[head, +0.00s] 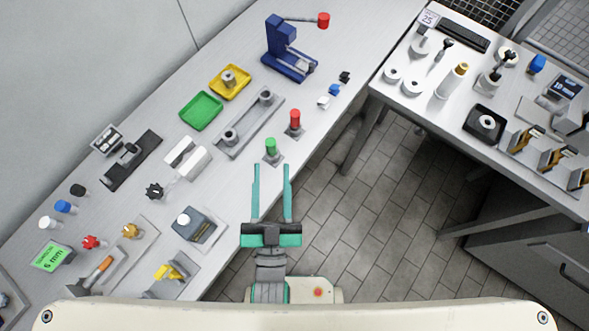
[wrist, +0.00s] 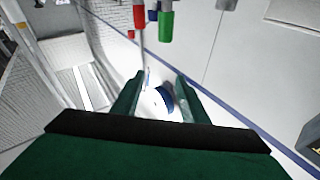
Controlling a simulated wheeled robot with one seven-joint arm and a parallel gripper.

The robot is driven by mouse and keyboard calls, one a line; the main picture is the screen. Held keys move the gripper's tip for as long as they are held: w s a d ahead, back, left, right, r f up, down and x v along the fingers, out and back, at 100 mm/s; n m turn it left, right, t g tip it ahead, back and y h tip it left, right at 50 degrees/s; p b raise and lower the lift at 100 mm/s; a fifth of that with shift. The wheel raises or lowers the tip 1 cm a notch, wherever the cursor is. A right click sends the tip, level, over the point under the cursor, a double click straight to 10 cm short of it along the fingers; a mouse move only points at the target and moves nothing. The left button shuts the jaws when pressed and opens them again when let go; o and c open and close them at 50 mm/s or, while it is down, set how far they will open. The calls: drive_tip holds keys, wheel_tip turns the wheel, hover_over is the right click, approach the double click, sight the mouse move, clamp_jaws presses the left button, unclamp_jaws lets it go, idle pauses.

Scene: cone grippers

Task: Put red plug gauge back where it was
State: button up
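The red plug gauge (head: 295,119) stands upright on a small grey base near the front edge of the long bench. The green plug gauge (head: 271,147) stands on a similar base, nearer to me and a little left. My gripper (head: 271,166) is open, with two long teal fingers set wide apart and nothing seen held between them. In the head view its fingertips appear just below the green gauge, with the red gauge farther off. In the wrist view, the red gauge (wrist: 139,18) and green gauge (wrist: 166,26) show ahead of the open fingers (wrist: 159,78).
A grey rail fixture (head: 248,123) with round posts lies behind the gauges. Small blue, white and black parts (head: 334,90) lie beyond the red gauge. A blue press (head: 288,52) stands farther back. A grey-blue block (head: 196,226) sits left of my gripper. Open floor (head: 345,225) lies right.

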drive_tip(key=s+d+f+n+g, duration=0.1)
drive_tip(key=s+d+f+g, duration=0.4)
drive_tip(key=s+f, duration=0.5)
drive_tip(key=shift+s+g, duration=0.4)
drive_tip(key=shift+s, duration=0.4)
